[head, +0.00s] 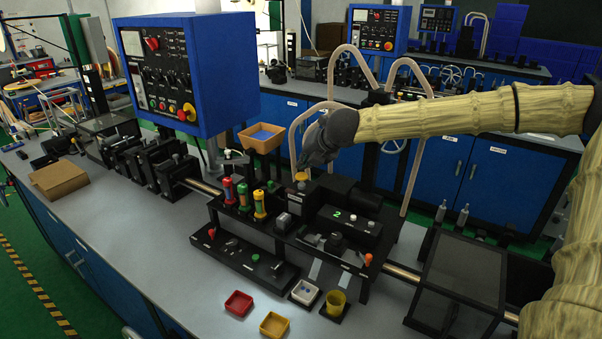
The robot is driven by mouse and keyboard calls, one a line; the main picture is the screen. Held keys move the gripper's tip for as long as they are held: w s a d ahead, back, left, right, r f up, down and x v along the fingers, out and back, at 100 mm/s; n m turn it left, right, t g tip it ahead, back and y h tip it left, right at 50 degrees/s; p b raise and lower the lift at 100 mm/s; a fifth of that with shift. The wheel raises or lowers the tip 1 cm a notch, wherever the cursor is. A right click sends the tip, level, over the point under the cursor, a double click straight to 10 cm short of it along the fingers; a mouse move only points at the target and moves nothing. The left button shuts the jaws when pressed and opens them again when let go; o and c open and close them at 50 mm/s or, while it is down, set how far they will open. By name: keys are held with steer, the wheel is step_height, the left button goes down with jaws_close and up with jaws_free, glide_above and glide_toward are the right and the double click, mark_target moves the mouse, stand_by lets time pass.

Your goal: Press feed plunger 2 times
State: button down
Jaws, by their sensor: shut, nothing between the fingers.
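My gripper (304,166) is shut and points down at the middle of the machine on the bench. Its tips are just above a small yellow-topped knob (301,177), which looks like the feed plunger. I cannot tell whether the tips touch it. No label on it can be read, and how far it is pushed in cannot be seen. A green digit 2 shows on a black box (345,222) to the right of the knob.
Red, green and yellow handles (243,195) stand left of the knob. An orange bin (262,137) is behind, and a blue control panel (178,75) rises at the left. Small red (238,304) and yellow (274,325) trays and a yellow cup (336,303) sit in front.

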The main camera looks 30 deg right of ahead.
steer(key=shift+r, duration=0.1)
steer(key=shift+r+p, duration=1.8)
steer(key=shift+r, duration=0.7)
